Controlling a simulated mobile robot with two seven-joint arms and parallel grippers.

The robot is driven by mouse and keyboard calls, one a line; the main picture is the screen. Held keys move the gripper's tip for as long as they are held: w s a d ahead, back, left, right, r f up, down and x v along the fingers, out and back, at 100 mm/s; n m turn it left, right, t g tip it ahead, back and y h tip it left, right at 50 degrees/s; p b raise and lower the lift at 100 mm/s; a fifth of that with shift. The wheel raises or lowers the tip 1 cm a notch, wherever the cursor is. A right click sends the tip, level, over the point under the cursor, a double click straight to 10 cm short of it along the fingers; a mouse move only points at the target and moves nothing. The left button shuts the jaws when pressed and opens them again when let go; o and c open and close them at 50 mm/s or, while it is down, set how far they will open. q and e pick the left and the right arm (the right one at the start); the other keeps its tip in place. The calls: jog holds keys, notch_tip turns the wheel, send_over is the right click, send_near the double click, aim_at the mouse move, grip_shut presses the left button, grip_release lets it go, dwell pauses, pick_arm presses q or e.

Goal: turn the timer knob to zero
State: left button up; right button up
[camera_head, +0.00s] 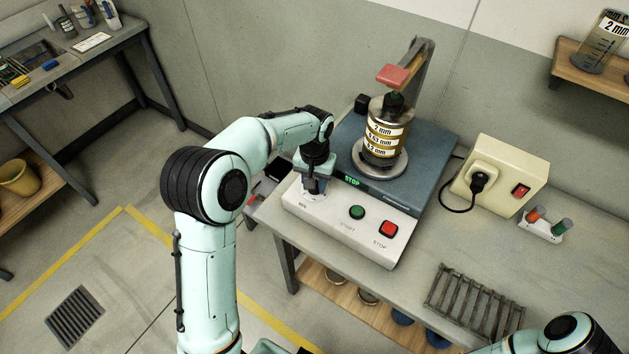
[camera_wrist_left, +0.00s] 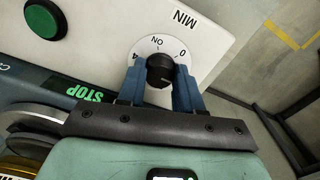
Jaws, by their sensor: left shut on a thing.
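The way the knob points is too small to tell surely. In the head view my left gripper (camera_head: 314,188) reaches down to the left end of the white panel (camera_head: 345,228) and mostly hides the knob. My right gripper is out of view.
The panel has a green START button (camera_head: 357,212) and a red STOP button (camera_head: 388,229); the small display (camera_head: 352,181) reads STOP. A sieve stack (camera_head: 384,138) stands on the shaker behind. A socket box (camera_head: 500,178) and a metal rack (camera_head: 474,300) are to the right.

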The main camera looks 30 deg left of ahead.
pick_arm(q)
jog(key=o, duration=1)
jog(key=shift+o, duration=0.2)
jog(key=shift+r, duration=0.1)
notch_tip(320, 180, up, 13)
jog(key=p, duration=0.1)
jog(key=shift+p, duration=0.35)
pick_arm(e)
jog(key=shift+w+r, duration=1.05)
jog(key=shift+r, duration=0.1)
